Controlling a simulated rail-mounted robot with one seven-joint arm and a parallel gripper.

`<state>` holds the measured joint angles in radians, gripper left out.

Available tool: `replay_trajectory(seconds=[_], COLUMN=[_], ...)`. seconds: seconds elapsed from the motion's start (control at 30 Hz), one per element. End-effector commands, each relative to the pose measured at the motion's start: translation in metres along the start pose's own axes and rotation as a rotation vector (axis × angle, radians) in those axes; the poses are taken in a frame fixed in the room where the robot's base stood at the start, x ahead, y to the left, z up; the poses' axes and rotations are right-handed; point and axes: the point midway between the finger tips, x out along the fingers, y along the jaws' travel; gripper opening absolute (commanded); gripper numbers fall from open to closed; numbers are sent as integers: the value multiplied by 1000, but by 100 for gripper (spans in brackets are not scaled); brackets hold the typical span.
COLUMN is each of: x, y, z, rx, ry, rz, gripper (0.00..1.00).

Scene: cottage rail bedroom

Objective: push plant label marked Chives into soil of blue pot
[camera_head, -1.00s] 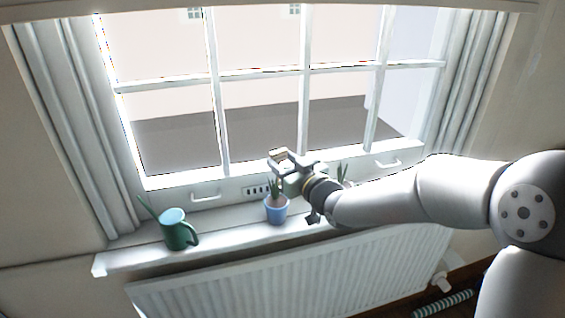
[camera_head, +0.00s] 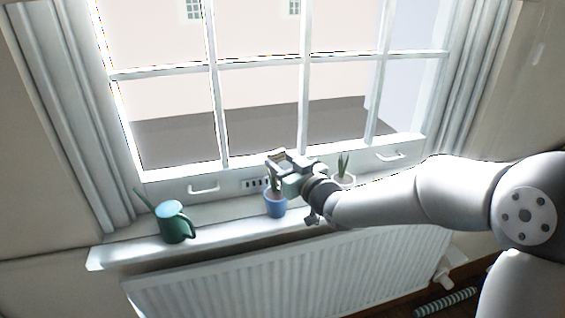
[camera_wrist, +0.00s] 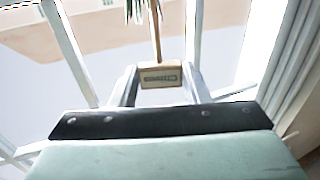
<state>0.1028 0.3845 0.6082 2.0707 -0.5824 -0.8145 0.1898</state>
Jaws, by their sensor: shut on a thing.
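The blue pot (camera_head: 276,207) stands upright on the windowsill with a green plant in it. My gripper (camera_head: 279,160) is above the pot in the head view, partly covering its plant. In the wrist view my gripper (camera_wrist: 160,82) is shut on a small wooden plant label (camera_wrist: 160,76) with dark, unreadable print on its face. The label's thin stick runs away from the fingers towards green leaves at the top edge. The stick's tip and the soil are hidden, so I cannot tell whether they touch.
A green watering can (camera_head: 174,222) stands on the sill (camera_head: 120,252) to the left. A white pot with a plant (camera_head: 345,180) stands to the right behind my arm. The window is behind, with a radiator (camera_head: 250,275) below. The sill between can and blue pot is clear.

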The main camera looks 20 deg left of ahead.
Motion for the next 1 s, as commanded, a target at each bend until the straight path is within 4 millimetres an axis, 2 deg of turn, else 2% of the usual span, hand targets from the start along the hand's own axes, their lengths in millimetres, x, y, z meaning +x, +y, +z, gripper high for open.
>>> replay_trajectory(seconds=[0.03,0.27,1.0], x=[0,0,0], y=[0,0,0], z=[10,25,26], rx=[0,0,0], ry=[0,0,0], rz=[0,0,0], gripper=[21,21,21])
